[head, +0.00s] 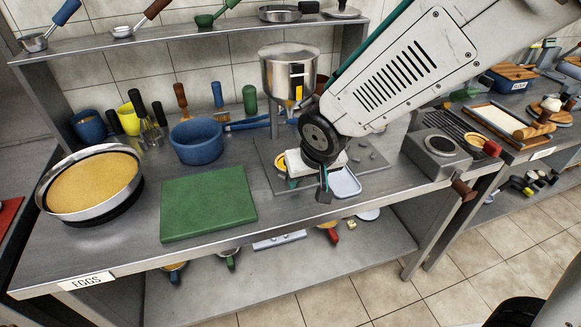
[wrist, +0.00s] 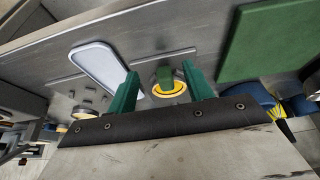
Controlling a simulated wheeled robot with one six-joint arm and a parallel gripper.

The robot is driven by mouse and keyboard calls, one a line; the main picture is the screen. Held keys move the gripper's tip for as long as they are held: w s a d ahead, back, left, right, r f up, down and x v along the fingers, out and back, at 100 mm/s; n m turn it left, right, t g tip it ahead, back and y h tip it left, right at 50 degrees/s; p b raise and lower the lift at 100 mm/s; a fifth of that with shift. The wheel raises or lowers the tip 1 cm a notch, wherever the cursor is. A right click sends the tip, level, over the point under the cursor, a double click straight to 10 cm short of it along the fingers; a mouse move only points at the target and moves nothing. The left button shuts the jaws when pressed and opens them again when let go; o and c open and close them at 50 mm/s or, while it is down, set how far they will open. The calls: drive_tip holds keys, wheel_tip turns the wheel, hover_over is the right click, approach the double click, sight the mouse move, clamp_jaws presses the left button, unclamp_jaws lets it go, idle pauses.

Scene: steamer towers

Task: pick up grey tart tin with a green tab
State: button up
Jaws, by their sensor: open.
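My gripper (wrist: 161,76) is open, with its two green fingers spread. In the wrist view a small round tart tin (wrist: 178,91) with yellow filling shows in the gap between the fingers, nearer the right one. Its green tab (wrist: 165,75) sticks out toward the top of that picture. I see no clear contact between fingers and tin. In the head view my gripper (head: 308,186) is low over the grey metal stand by the steel funnel, and it hides most of what lies under it.
A pale tray (head: 344,182) lies right of the gripper; it also shows in the wrist view (wrist: 98,63). The steel funnel (head: 289,70) stands behind. A green board (head: 208,203), blue bowl (head: 197,141) and round pan (head: 92,190) are to the left.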

drive_tip(key=w, duration=0.2)
drive_tip(key=w+a, duration=0.1)
drive_tip(key=w, duration=0.1)
drive_tip(key=shift+w+a, duration=0.15)
drive_tip(key=shift+w, duration=0.25)
drive_tip(key=x, duration=0.5)
drive_tip(key=shift+w, duration=0.15)
clamp_jaws()
